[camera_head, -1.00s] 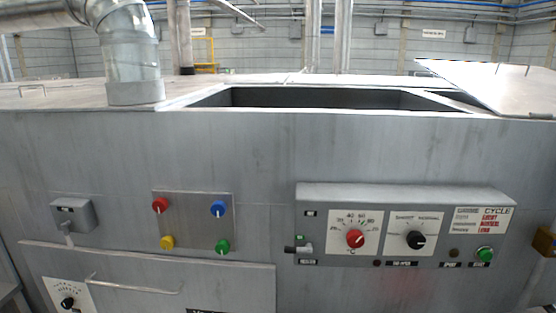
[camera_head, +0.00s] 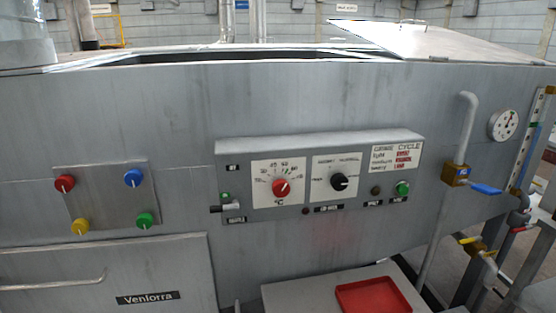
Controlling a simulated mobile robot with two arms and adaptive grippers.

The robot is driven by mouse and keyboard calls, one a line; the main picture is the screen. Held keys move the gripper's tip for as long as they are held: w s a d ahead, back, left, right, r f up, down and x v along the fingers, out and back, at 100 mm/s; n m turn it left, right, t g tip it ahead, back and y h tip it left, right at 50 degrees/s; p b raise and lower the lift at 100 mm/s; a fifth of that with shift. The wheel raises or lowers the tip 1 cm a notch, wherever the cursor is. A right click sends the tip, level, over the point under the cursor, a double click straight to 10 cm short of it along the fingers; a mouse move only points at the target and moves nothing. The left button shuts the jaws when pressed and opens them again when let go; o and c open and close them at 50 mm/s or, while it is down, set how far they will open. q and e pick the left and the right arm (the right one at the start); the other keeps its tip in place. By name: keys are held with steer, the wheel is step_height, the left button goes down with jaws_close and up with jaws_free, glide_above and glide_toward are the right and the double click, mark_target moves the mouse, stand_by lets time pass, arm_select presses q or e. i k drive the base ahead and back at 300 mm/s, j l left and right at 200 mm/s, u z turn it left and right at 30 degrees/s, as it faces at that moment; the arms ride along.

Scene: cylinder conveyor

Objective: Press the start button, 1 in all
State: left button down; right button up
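A grey control panel (camera_head: 235,163) sticks out from the front of the large metal machine. At its right end is a round green button (camera_head: 402,188) with a small dark label below it, too blurred to read for sure. Another green button (camera_head: 145,220) sits on a separate plate at the left, with a red button (camera_head: 64,183), a blue button (camera_head: 133,178) and a yellow button (camera_head: 80,227). Neither of my grippers is in view, and nothing touches the buttons.
The panel also carries a red dial (camera_head: 281,188), a black dial (camera_head: 340,182) and a small lever switch (camera_head: 224,208). A pipe with a blue-handled valve (camera_head: 485,188) and a gauge (camera_head: 504,124) are at the right. A red tray (camera_head: 373,297) lies below the panel.

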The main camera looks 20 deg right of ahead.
mark_target(402, 189)
steer(key=z, duration=1.3)
